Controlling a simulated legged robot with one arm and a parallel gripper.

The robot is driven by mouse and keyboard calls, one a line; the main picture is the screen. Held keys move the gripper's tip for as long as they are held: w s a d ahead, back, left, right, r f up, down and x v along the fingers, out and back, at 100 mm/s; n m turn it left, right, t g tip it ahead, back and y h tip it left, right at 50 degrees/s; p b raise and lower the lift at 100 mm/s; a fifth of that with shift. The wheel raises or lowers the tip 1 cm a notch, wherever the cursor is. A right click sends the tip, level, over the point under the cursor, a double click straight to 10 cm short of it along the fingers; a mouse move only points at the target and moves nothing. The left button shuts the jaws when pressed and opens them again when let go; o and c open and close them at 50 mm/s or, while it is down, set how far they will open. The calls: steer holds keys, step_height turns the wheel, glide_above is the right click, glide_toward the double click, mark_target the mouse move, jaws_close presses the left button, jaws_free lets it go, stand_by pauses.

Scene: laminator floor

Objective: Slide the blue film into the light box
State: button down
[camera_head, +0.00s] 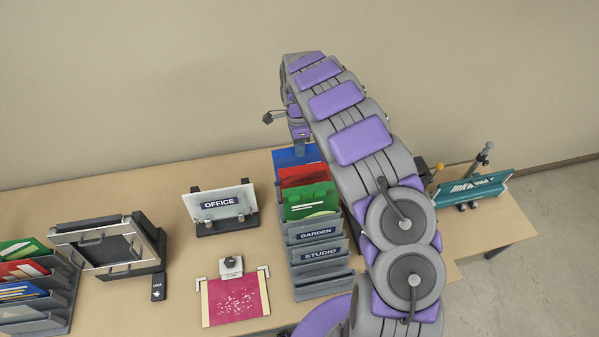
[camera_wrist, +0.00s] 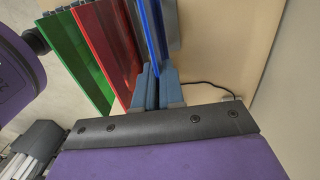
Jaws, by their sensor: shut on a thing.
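The blue film (camera_head: 290,160) stands upright at the back of the grey file rack (camera_head: 322,292), behind the red and green films. My gripper (camera_head: 301,146) reaches down to its top edge from above. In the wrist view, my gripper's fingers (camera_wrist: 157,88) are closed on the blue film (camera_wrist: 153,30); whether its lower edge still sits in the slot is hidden. What looks like the light box (camera_head: 72,237) stands at the left of the table, a tilted silver-framed case with handles and a dark face.
A red film (camera_head: 303,175) and a green film (camera_head: 310,200) stand close to the blue one. An OFFICE sign stand (camera_head: 222,206), a pink sheet on a board (camera_head: 238,298) and a second rack (camera_head: 35,318) occupy the table. A teal sign (camera_head: 470,192) stands at the right.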

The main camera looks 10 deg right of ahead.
steer(key=shift+d+f, duration=0.1)
steer(key=shift+d, duration=0.8)
steer(key=shift+w+a+r, duration=0.1)
steer(key=shift+a+r, duration=0.35)
steer(key=shift+r, duration=0.15)
step_height(320, 180, up, 10)
steer(key=p, duration=0.2)
steer(key=shift+w+f, duration=0.25)
steer(key=shift+w, duration=0.2)
